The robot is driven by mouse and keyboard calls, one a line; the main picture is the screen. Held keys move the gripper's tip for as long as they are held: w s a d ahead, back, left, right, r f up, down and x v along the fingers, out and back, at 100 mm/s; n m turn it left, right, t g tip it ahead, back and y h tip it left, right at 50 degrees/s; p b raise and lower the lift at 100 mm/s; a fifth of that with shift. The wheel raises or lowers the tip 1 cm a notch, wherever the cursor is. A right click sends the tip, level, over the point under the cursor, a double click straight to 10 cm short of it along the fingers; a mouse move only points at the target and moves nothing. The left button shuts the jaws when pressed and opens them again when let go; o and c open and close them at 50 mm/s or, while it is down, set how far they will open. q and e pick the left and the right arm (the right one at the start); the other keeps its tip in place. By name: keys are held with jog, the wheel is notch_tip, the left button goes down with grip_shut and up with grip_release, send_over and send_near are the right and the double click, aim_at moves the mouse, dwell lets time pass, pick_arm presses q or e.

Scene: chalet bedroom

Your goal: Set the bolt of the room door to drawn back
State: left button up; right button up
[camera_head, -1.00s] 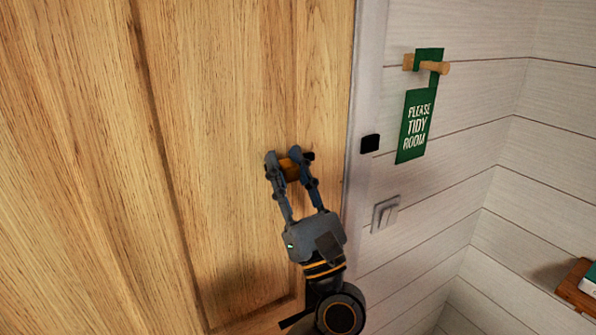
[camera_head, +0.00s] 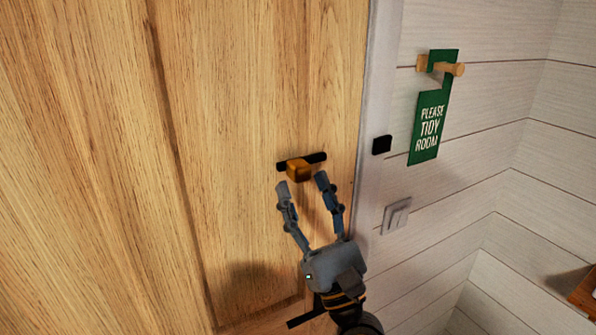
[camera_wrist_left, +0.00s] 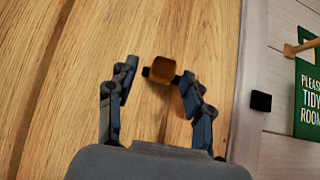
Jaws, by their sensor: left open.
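The bolt on the wooden room door (camera_head: 250,90) has an orange-brown knob (camera_head: 298,170) on a short black track (camera_head: 318,157). The track shows on both sides of the knob. A black keeper (camera_head: 381,145) sits on the white door frame, with bare wood between it and the track. My left gripper (camera_head: 303,184) is open and empty just below the knob, its fingers spread to either side. In the left wrist view the knob (camera_wrist_left: 161,70) lies between and beyond the fingertips (camera_wrist_left: 158,72). My right gripper is out of view.
A dark bar (camera_head: 305,318) shows low on the door, partly behind my left gripper. A green "Please tidy room" sign (camera_head: 430,125) hangs on a wooden peg (camera_head: 442,67). A light switch (camera_head: 395,216) is on the white wall. A wooden shelf edge (camera_head: 583,290) is at lower right.

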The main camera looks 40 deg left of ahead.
pick_arm(q)
jog(key=v, duration=0.7)
jog(key=shift+s+d+f, duration=0.15)
jog(key=shift+d+f, duration=0.05)
jog(key=shift+f, duration=0.05)
